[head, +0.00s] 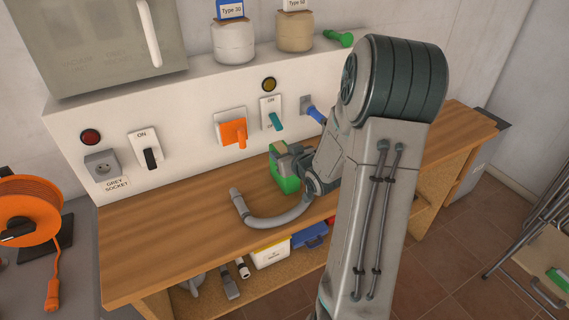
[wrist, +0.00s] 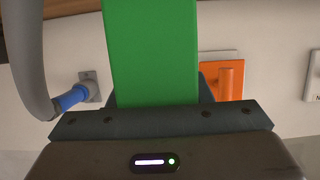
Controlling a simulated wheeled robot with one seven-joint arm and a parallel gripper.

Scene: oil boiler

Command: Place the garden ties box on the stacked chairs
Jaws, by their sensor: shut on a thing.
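My gripper (head: 288,160) is shut on a green box (head: 287,185), held over the wooden bench near the white wall panel. No label on it can be read, so I cannot confirm that it is the garden ties box. In the wrist view the green box (wrist: 151,50) rises from between the jaws (wrist: 155,103). The stacked chairs (head: 541,245) stand at the right edge of the head view, partly cut off. Their seat has a small green and white item (head: 558,279) on it.
The wooden bench (head: 150,235) has a grey curved hose (head: 275,221) on it. Switches and an orange lever (head: 233,133) line the panel behind. The tiled floor (head: 440,270) between bench and chairs is clear.

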